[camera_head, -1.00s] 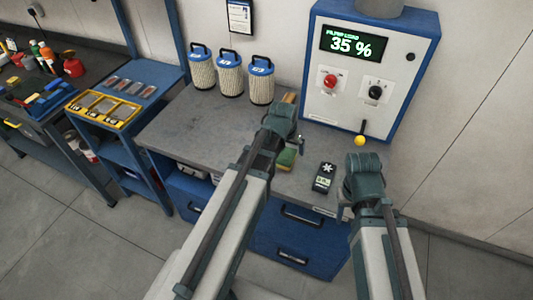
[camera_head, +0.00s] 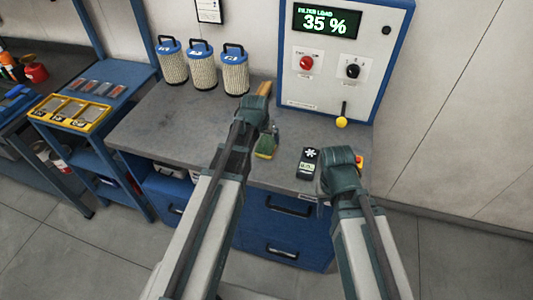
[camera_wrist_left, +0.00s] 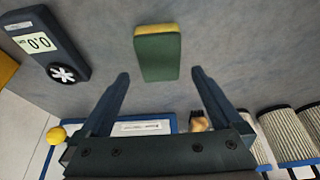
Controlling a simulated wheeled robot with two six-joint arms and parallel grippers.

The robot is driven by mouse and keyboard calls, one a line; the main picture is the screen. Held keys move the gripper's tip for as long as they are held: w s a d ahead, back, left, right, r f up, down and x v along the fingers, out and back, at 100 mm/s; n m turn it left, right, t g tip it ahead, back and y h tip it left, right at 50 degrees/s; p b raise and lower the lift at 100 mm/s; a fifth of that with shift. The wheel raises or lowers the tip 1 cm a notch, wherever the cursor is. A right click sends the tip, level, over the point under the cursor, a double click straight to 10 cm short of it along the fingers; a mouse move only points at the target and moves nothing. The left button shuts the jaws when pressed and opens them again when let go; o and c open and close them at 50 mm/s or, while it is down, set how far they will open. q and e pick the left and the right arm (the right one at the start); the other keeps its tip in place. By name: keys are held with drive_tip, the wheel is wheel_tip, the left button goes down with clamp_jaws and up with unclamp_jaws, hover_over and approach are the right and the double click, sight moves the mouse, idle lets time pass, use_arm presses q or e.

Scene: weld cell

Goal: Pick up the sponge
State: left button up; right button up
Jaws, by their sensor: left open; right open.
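The sponge (camera_head: 265,152) lies on the grey worktop, just below my left gripper in the head view. In the left wrist view the sponge (camera_wrist_left: 158,55) is a green block with a yellow layer along its far edge. My left gripper (camera_wrist_left: 160,75) is open and empty. Its two fingers point toward the sponge, one to each side, with the sponge beyond the tips and not touched. In the head view my left gripper (camera_head: 262,125) partly hides the worktop behind it. My right gripper (camera_head: 342,168) is open at the worktop's right end; its fingertips are mostly hidden.
A dark handheld meter (camera_head: 309,160) lies right of the sponge. Several white filter canisters with blue tops (camera_head: 203,68) stand at the back left. A brush (camera_wrist_left: 199,121) lies near them. A control box (camera_head: 333,60) with a yellow-knobbed lever (camera_head: 342,122) is behind. Left worktop is clear.

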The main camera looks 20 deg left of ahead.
sight(266, 145)
use_arm(q)
drive_tip(key=shift+w+f, duration=0.1)
drive_tip(key=shift+f, duration=0.2)
drive_tip(key=b+x, duration=0.5)
drive_tip(key=shift+f, duration=0.2)
drive_tip(key=shift+f, duration=0.2)
idle(0.5)
drive_tip(key=c, duration=1.3)
drive_tip(key=shift+r, duration=0.15)
